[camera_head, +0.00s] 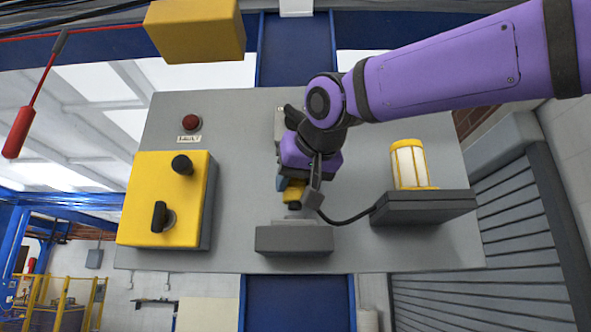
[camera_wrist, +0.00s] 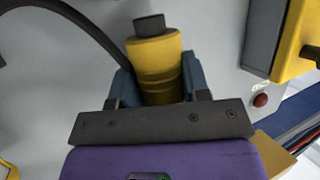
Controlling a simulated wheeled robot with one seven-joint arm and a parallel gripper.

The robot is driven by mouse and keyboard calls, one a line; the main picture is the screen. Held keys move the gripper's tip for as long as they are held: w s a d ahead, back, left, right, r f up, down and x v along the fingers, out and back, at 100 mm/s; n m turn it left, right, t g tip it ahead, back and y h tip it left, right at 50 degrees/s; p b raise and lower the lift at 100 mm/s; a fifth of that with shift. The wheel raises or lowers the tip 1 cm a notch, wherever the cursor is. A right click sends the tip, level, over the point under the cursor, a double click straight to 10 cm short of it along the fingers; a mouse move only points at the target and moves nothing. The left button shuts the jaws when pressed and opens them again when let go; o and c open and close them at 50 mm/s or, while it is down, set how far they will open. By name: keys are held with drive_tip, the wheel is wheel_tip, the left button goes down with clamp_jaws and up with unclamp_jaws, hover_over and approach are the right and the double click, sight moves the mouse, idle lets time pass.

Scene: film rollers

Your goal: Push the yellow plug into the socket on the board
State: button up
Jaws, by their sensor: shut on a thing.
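The yellow plug (camera_head: 292,193) is in my gripper (camera_head: 296,182), in front of the grey board (camera_head: 235,115). In the wrist view the yellow plug (camera_wrist: 153,62) sits between the two blue-grey fingers of my gripper (camera_wrist: 156,82). Its dark round end points away from the palm. In the head view the plug is just above a grey block (camera_head: 293,240) on the board, likely the socket housing. The socket's opening does not show, and I cannot tell whether the plug touches it. My gripper partly hides the plug.
A black cable (camera_head: 345,219) runs from a dark box (camera_head: 423,207) bearing a yellow-framed lamp (camera_head: 409,165) towards the plug. A yellow switch box (camera_head: 140,185) and a red button (camera_head: 191,122) are at left. The board below the grey block is clear.

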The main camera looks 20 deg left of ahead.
drive_tip(key=shift+f, duration=0.55)
drive_tip(key=shift+s+f, duration=0.1)
drive_tip(key=shift+f, duration=0.65)
idle(1.0)
drive_tip(key=o, duration=1.1)
drive_tip(key=shift+c, duration=0.2)
drive_tip(key=v, duration=1)
drive_tip(key=shift+s+d, duration=0.3)
drive_tip(key=shift+r, duration=0.1)
